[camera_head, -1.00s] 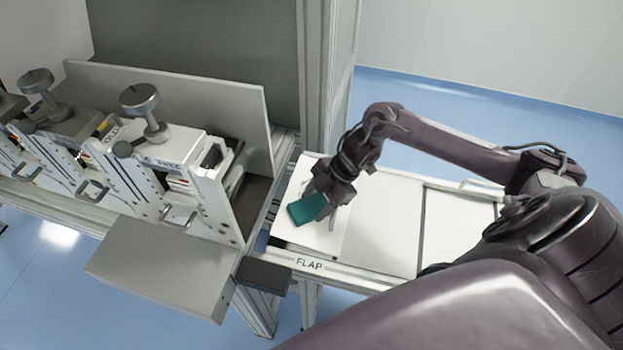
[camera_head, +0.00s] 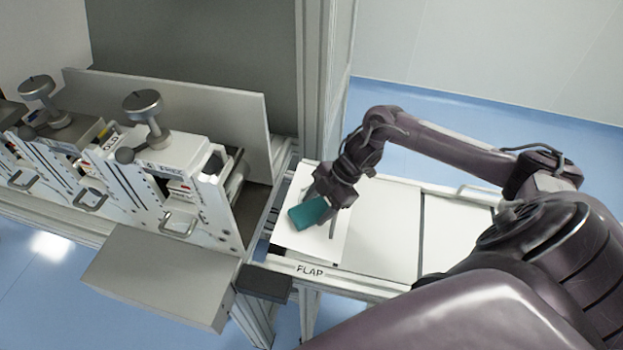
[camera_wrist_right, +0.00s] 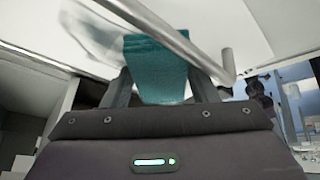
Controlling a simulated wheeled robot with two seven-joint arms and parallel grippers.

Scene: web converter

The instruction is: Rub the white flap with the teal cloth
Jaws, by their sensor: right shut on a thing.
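The white flap (camera_head: 310,243) is a flat white panel at the left end of the table, above the word FLAP on the table's edge. My right gripper (camera_head: 326,203) is over the flap and shut on the teal cloth (camera_head: 306,213), which is a folded block. The cloth lies at the flap's surface; I cannot tell if it presses on it. In the right wrist view the cloth (camera_wrist_right: 158,62) sits between the two fingers (camera_wrist_right: 160,90), with the white surface (camera_wrist_right: 60,30) beyond it. My left gripper does not show.
A metal bar handle (camera_wrist_right: 185,45) crosses close to the fingers in the right wrist view. Machine units with knobs (camera_head: 142,102) stand to the left. A grey upright post (camera_head: 325,90) rises behind the flap. White panels (camera_head: 385,225) continue to the right.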

